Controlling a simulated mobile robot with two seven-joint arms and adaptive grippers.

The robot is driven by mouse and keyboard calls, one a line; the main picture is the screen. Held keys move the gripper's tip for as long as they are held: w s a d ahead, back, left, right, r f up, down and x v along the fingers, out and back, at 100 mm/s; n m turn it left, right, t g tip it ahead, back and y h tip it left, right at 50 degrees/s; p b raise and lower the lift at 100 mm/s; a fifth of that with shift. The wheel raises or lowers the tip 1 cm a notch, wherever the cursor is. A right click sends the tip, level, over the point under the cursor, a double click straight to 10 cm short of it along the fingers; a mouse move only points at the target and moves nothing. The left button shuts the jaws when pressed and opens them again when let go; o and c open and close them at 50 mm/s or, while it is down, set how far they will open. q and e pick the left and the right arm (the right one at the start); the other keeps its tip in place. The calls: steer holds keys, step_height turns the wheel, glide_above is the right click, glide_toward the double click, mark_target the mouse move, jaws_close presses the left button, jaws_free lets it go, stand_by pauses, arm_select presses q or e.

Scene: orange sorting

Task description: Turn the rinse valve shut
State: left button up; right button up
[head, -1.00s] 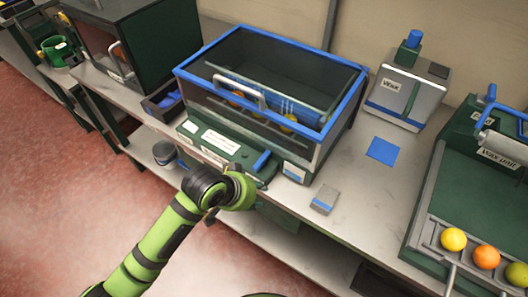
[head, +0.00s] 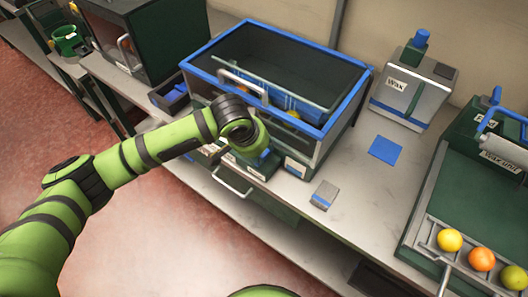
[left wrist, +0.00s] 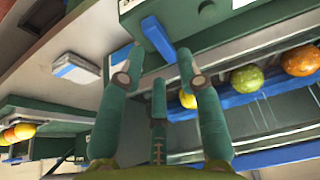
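The rinse valve appears to be the blue bar handle (left wrist: 157,37) on the green front panel of the blue-rimmed washing tank (head: 352,98). In the head view my left arm covers most of that panel, and only a bit of blue shows by the hand. My left gripper (left wrist: 160,68) is open in the left wrist view, its green fingers spread. The blue handle lies ahead of and between the fingertips; I cannot tell whether they touch it. My right gripper is not in view.
A small grey-and-blue box (head: 324,195) and a blue pad (head: 385,150) lie on the counter (head: 345,175) to the right. A wax dispenser (head: 408,85) stands behind them. A wax unit with several fruits (head: 481,259) is at far right.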

mark_target(265, 155)
arm_select(q)
steer(key=shift+x, duration=2.3)
steer(key=shift+r, duration=0.1)
jaws_close()
